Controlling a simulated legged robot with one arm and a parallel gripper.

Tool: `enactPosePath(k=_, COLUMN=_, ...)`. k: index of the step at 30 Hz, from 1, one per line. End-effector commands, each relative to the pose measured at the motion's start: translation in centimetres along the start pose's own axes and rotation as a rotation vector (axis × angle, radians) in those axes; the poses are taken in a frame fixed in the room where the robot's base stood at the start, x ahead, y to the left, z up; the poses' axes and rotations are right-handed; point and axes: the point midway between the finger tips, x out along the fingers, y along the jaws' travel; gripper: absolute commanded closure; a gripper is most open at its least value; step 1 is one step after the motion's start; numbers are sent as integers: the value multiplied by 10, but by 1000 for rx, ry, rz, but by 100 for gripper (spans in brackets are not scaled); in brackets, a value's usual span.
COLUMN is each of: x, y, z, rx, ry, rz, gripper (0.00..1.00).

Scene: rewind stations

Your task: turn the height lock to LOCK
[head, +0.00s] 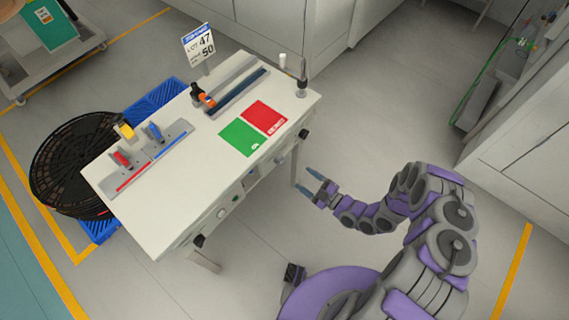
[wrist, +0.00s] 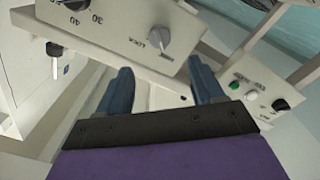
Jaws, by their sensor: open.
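The height lock is a grey round knob (wrist: 159,35) on a pale panel in the upper middle of the wrist view. The word LOCK is printed upside down just left of it; the knob's exact pointer direction is hard to tell. My gripper (wrist: 162,84) is open, its two blue-grey fingers spread below the knob in the picture, apart from it, with nothing between them. In the head view my gripper (head: 314,180) is off the front edge of the white table (head: 175,215). I cannot tell there which small front control is the height lock.
A panel with a green button (wrist: 235,85) and a black knob (wrist: 280,104) is at right in the wrist view. A numbered dial (wrist: 73,5) and another knob (wrist: 54,50) are at left. Red (head: 264,118) and green (head: 242,137) mats lie on the table. Floor before the table is clear.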

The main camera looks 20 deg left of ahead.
Motion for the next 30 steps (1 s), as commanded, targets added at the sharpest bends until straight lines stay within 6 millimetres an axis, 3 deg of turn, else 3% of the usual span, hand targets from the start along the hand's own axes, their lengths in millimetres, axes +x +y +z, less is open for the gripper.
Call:
enactPosePath(k=15, x=88, y=-1, z=0, rx=-3, ry=2, rz=-4, gripper=33)
enactPosePath(k=21, x=106, y=0, z=0, rx=-1, ry=-1, rz=-1, gripper=33)
enactPosePath(k=30, x=110, y=0, z=0, rx=0, ry=-1, rz=0, gripper=33)
